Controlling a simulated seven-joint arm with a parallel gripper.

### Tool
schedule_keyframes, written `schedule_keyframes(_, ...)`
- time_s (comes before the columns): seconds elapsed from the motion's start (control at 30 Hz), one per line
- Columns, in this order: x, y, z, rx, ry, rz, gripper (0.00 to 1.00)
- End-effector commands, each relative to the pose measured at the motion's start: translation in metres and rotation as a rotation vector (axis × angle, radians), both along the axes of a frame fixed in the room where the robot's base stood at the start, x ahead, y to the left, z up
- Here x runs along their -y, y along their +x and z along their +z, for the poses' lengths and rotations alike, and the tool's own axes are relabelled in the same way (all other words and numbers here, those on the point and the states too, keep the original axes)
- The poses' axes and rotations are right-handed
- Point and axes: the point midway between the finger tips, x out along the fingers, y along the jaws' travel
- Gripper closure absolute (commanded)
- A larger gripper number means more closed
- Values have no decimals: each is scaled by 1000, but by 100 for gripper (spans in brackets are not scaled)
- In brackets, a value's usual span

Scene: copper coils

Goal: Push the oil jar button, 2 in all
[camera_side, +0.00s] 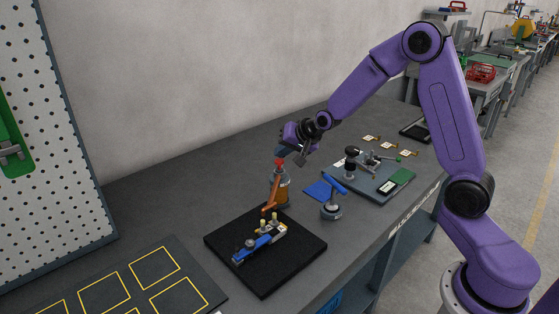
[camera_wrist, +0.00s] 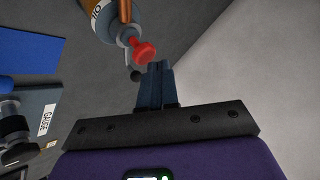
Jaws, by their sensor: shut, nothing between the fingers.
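The oil jar (camera_side: 280,185) stands upright on the bench in the side view, with a red button (camera_side: 280,162) on top and a copper-coloured spout running down toward the black mat. In the wrist view the red button (camera_wrist: 145,53) shows at the top centre, with part of the jar body (camera_wrist: 102,12) behind it. My gripper (camera_side: 283,152) is shut and empty, its fingertips just above and close to the red button. In the wrist view my gripper (camera_wrist: 157,66) has its fingertips beside the button. I cannot tell whether they touch it.
A black mat (camera_side: 222,244) with a blue fixture (camera_side: 258,243) lies in front of the jar.

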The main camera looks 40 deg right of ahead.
Motion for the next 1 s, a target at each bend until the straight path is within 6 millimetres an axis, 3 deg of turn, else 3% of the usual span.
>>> schedule_keyframes(1.0,0,0,-7,0,0,0,100)
